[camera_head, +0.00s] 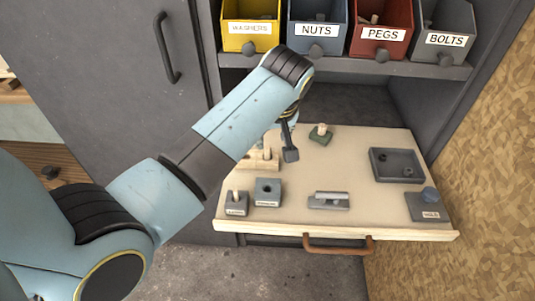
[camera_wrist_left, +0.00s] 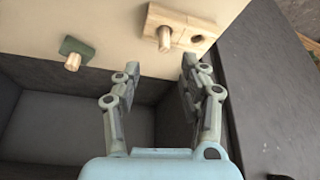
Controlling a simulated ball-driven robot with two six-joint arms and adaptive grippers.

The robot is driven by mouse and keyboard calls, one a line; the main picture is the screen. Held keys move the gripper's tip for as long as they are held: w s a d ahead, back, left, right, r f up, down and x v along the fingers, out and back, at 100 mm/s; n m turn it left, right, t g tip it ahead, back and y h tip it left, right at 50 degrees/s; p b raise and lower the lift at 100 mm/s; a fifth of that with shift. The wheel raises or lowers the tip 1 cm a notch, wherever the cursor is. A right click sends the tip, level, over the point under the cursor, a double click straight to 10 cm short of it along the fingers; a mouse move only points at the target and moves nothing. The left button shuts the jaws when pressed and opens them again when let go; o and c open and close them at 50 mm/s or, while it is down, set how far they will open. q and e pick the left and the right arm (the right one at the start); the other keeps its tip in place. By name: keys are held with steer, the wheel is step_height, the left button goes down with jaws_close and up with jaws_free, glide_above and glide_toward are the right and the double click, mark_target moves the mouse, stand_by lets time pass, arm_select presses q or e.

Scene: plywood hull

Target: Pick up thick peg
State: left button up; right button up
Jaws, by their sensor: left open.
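A light wooden peg (camera_head: 267,153) stands in a wooden block (camera_head: 258,164) at the left of the pull-out board. In the left wrist view this peg (camera_wrist_left: 164,39) rises from one end of the block (camera_wrist_left: 190,34), which has an empty hole beside it. Another wooden peg (camera_head: 322,129) stands on a small green base (camera_head: 320,138) and also shows in the left wrist view (camera_wrist_left: 72,62). Labels do not show which is thickest. My left gripper (camera_wrist_left: 160,68) is open and empty, its fingertips near the wooden block. In the head view the forearm partly hides it. My right gripper is out of view.
The board (camera_head: 350,160) also carries a grey block with a peg (camera_head: 236,203), a grey block with a hole (camera_head: 267,191), a metal part (camera_head: 329,200) and a dark tray (camera_head: 397,164). Labelled bins, including pegs (camera_head: 381,32), stand behind. A chipboard wall (camera_head: 490,180) bounds the right.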

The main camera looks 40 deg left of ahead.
mark_target(267, 147)
arm_select(q)
steer(key=x, duration=0.7)
steer(key=shift+s+a+f, duration=0.15)
steer(key=shift+a+f, duration=0.15)
steer(key=c, duration=0.8)
